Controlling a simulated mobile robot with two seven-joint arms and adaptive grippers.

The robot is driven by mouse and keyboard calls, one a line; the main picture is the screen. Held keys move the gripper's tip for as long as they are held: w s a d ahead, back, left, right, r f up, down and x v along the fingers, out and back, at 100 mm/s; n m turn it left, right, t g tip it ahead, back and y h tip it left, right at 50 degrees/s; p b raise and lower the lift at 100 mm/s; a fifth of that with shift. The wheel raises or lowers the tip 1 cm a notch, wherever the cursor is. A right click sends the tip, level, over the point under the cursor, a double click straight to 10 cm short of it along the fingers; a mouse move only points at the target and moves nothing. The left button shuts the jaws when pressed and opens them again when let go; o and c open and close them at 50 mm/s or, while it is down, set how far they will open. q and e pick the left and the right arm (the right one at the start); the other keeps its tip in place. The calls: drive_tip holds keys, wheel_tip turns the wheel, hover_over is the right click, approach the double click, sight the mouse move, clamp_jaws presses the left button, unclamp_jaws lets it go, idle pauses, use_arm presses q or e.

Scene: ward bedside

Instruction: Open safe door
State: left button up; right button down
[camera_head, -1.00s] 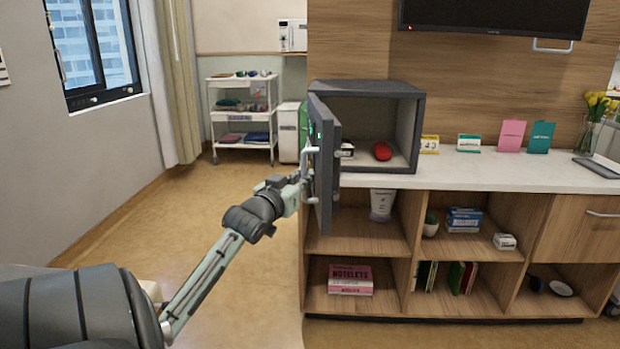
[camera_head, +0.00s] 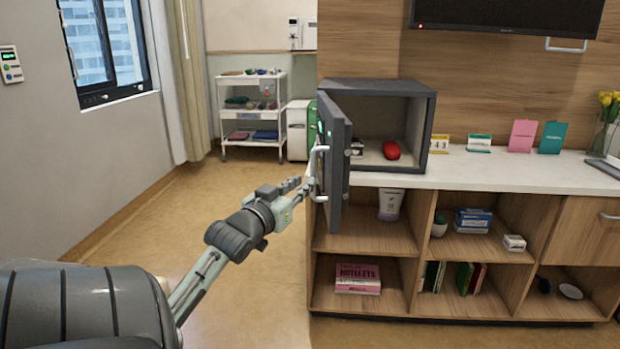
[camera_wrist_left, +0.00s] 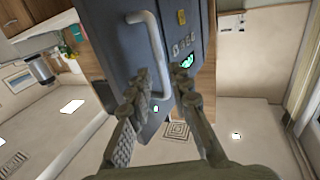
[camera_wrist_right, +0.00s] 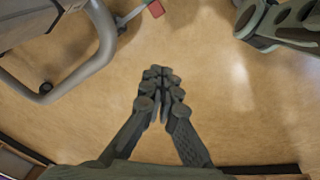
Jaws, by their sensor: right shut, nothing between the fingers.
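The grey safe (camera_head: 375,85) stands on the counter. Its door (camera_head: 338,160) is swung wide open towards me, showing the inside with a red object (camera_head: 391,150). The door's pale bar handle (camera_head: 318,172) is on its outer left face. My left gripper (camera_head: 301,187) is just left of the handle, apparently apart from it. My right gripper (camera_wrist_right: 160,75) is shut and empty above the floor, seen only in the right wrist view.
The counter (camera_head: 470,178) has small cards and a vase to the right, with open shelves below. A white trolley (camera_head: 252,110) stands behind at the left. The floor (camera_head: 150,235) left of the cabinet is clear. Metal tubing (camera_wrist_right: 75,75) shows near my right gripper.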

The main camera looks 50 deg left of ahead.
use_arm(q)
drive_tip(key=v, duration=0.5)
drive_tip(key=shift+s+d, duration=0.15)
drive_tip(key=shift+s, duration=0.05)
drive_tip(key=d+f+m+g+h, duration=0.15)
drive_tip(key=d+f+g, duration=0.25)
drive_tip(key=f, duration=1.2)
drive_tip(key=d+f+g+h, duration=0.2)
drive_tip(key=d+f+g, duration=0.15)
drive_tip(key=f, duration=1.25)
drive_tip(key=s+d+f+m+g+h, duration=0.1)
drive_tip(key=s+d+f+g, duration=0.1)
drive_tip(key=s+d+f, duration=0.2)
drive_tip(key=s+d+f+m+g+h, duration=0.1)
drive_tip(key=s+d+f, duration=0.3)
drive_tip(key=d+f, duration=0.5)
drive_tip(key=s+d+f+m+g+h, duration=0.1)
drive_tip(key=s+d+f+m+g, duration=0.2)
drive_tip(key=f, duration=0.7)
drive_tip(key=s+d, duration=0.2)
drive_tip(key=d, duration=0.1)
drive_tip(key=shift+d+f+g, duration=0.1)
drive_tip(key=shift+g, duration=0.15)
